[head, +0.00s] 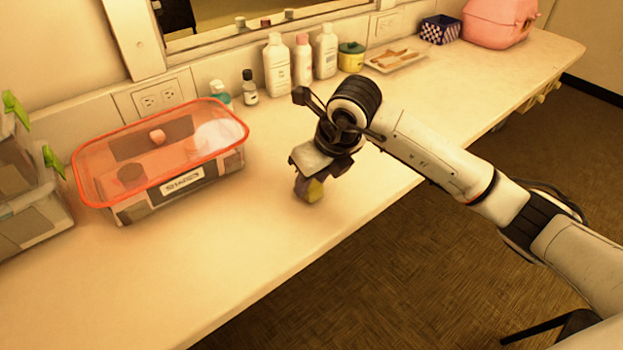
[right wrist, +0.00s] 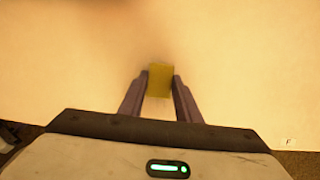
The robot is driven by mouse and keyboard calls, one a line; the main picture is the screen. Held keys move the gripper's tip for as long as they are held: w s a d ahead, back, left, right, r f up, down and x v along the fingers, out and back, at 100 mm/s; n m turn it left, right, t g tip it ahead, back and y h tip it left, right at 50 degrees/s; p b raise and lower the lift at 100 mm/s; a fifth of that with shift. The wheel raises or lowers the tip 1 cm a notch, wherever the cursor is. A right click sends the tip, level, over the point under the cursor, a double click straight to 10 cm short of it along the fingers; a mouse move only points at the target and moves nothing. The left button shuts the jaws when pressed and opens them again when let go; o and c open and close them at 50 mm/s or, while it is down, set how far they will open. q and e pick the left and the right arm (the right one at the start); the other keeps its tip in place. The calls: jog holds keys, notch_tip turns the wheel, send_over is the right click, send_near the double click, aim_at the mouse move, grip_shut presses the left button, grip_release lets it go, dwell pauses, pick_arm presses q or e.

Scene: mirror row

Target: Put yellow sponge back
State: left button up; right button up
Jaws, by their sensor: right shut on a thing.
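The yellow sponge (head: 314,191) is between the fingers of my right gripper (head: 308,187), near the front edge of the counter in the head view. In the right wrist view the sponge (right wrist: 160,77) shows as a small yellow block with a finger of the right gripper (right wrist: 160,82) on each side. The gripper is shut on it. I cannot tell whether the sponge touches the counter. My left gripper is not in view.
An orange-rimmed clear bin (head: 160,190) with several items inside stands left on the counter (head: 260,260). Several bottles (head: 302,60), a yellow-green jar (head: 351,57), a tray (head: 396,60), a checkered box (head: 440,30) and a pink case (head: 497,22) line the back. The front-left counter is clear.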

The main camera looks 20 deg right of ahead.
jog(key=shift+f, duration=0.15)
jog(key=o, duration=1)
jog(key=shift+c, duration=0.2)
jog(key=v, duration=1.2)
